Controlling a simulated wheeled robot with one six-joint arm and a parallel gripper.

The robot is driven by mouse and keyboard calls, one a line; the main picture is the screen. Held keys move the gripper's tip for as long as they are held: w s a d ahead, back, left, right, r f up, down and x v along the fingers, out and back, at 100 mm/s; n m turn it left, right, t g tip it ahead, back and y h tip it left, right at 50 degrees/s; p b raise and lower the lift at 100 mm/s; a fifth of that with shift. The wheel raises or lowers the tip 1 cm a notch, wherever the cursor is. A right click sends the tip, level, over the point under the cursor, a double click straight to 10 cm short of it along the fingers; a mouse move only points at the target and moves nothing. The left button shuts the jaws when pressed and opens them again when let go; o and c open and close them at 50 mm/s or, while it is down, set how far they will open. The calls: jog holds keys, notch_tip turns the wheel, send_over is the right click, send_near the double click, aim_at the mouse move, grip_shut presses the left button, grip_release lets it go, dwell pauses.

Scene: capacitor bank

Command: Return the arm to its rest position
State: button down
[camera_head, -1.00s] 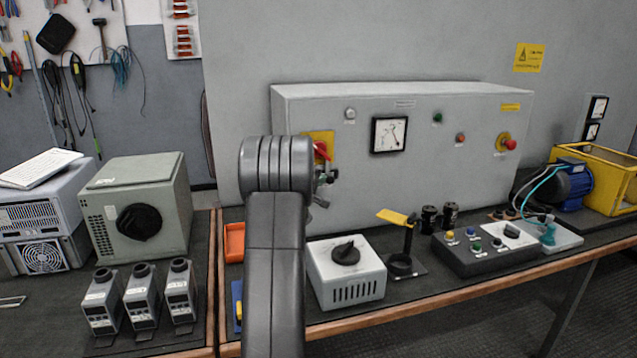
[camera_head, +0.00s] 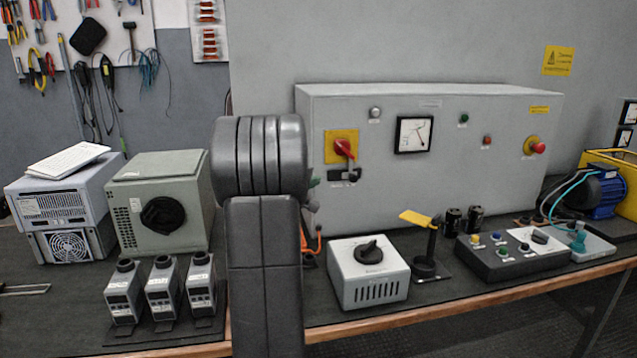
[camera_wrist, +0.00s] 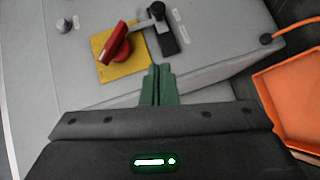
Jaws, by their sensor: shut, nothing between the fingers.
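My gripper (camera_wrist: 158,85) shows in the wrist view as two green fingers, shut against each other with nothing between them. In the head view my arm hides most of it. The grey cabinet (camera_head: 470,190) stands at the back of the bench. Its red rotary handle (camera_head: 344,149) sits on a yellow plate, tilted; it also shows in the wrist view (camera_wrist: 118,45). A small lever latch (camera_head: 345,174) is just below the plate. In the wrist view the fingers point toward the plate and latch; I cannot tell the exact gap.
A white box with a black knob (camera_head: 368,272), a yellow-flagged stand (camera_head: 426,250) and a button panel (camera_head: 512,253) stand on the bench to the right. A green-grey box (camera_head: 158,205) and several small meters (camera_head: 162,290) stand left. An orange tray (camera_wrist: 292,105) shows in the wrist view.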

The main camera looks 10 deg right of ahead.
dwell(0.3)
jog(key=p+x, duration=0.4)
jog(key=x, duration=0.6)
jog(key=shift+d+p, duration=0.4)
jog(key=p, duration=0.2)
jog(key=shift+d+f+p, duration=0.15)
jog(key=shift+f+p, duration=0.15)
jog(key=shift+p, duration=0.1)
jog(key=shift+a+r+b, duration=0.15)
jog(key=shift+a+b, duration=0.3)
jog(key=shift+a, duration=0.65)
